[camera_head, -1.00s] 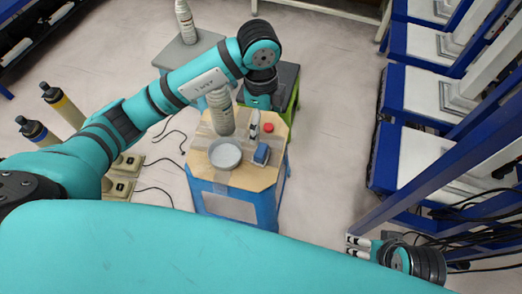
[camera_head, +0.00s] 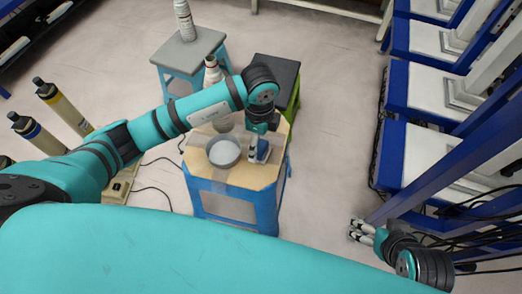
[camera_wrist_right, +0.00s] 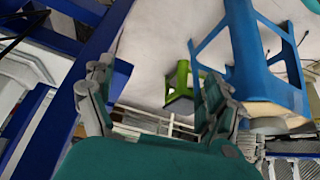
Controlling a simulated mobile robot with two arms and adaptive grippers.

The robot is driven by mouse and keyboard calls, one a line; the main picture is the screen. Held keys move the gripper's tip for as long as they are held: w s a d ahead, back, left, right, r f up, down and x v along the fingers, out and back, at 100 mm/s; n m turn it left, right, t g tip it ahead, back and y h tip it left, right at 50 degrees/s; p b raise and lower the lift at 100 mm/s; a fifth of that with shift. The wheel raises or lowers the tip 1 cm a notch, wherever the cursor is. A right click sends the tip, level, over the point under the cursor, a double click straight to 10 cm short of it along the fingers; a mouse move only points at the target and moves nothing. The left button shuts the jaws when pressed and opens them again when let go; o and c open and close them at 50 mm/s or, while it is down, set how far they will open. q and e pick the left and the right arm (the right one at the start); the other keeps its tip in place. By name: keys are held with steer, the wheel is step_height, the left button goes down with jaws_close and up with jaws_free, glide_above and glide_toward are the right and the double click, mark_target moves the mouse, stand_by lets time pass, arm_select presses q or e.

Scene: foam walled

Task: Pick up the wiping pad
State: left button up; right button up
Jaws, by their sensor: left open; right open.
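The wiping pad appears to be the small blue block (camera_head: 261,156) on the wooden top of the blue stool, right of the round grey dish (camera_head: 224,152). My left gripper (camera_head: 261,148) points down right over the block, its light fingers around or just above it. The fingers partly hide the block, and I cannot tell whether they touch it. The left gripper is open. My right gripper (camera_head: 360,232) is open and empty at the lower right, well away from the stool. It also shows in the right wrist view (camera_wrist_right: 157,95).
A bottle (camera_head: 213,70) stands behind my left arm, partly hidden. A grey-topped stool (camera_head: 188,47) with another bottle (camera_head: 184,20) and a dark-topped green stool (camera_head: 276,75) stand behind. Blue racks (camera_head: 425,150) line the right. Floor between is clear.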

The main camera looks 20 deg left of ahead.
mark_target(261, 146)
arm_select(q)
step_height(261, 146, down, 4)
steer(key=shift+w+d+f+b, duration=0.1)
steer(key=shift+f+b, duration=0.1)
steer(key=shift+b, duration=0.6)
steer(key=shift+f, duration=0.2)
steer(key=c, duration=1.3)
arm_select(e)
steer(key=w+a+r+t+y, duration=0.1)
steer(key=w+a+r+t, duration=0.1)
steer(key=w+r+t, duration=0.2)
steer(key=w, duration=0.3)
steer(key=shift+a+r+t, duration=0.2)
steer(key=shift+a+t, duration=0.05)
steer(key=shift+t, duration=0.05)
